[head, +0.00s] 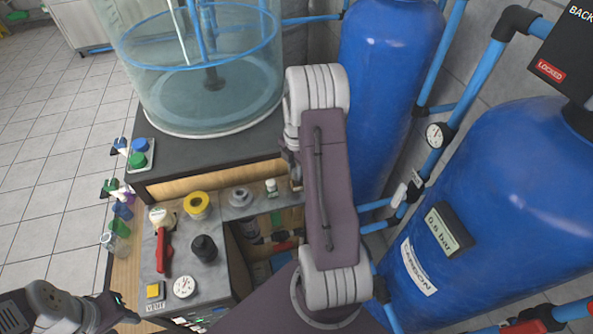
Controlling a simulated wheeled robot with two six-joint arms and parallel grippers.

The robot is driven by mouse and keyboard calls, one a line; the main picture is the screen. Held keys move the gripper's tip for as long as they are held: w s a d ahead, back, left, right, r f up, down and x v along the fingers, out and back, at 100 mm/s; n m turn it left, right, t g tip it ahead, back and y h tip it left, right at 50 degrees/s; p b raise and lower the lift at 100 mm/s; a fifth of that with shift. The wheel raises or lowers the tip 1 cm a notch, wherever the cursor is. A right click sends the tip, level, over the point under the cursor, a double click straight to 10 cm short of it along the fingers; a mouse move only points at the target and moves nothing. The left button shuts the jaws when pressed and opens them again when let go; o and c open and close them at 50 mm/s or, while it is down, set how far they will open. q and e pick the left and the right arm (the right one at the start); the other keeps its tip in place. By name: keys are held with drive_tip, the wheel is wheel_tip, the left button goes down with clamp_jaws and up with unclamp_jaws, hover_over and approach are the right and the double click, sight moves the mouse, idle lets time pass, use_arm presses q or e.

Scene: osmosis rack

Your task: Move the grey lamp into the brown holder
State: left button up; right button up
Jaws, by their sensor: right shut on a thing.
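My right arm reaches up through the middle of the head view. Its gripper (292,168) is mostly hidden behind the arm link, with only a dark edge showing at the left side of the link. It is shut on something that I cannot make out. I cannot pick out the grey lamp or the brown holder with certainty. My left gripper (122,313) is low at the left, dark and small, and its fingers are not clear.
A grey panel carries a red-handled valve (163,245), a yellow ring (197,205), a black knob (204,248), a grey round fitting (240,196) and a gauge (185,287). A clear tank (205,95) stands behind. Blue tanks (500,200) and pipes crowd the right.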

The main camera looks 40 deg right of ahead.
drive_tip(key=shift+f, duration=0.25)
drive_tip(key=shift+f+b, duration=0.8)
drive_tip(key=shift+f, duration=0.35)
drive_tip(key=o, duration=1.5)
drive_tip(key=shift+c, duration=0.2)
wheel_tip(320, 180, up, 8)
drive_tip(key=p, duration=0.7)
drive_tip(key=shift+r, duration=0.15)
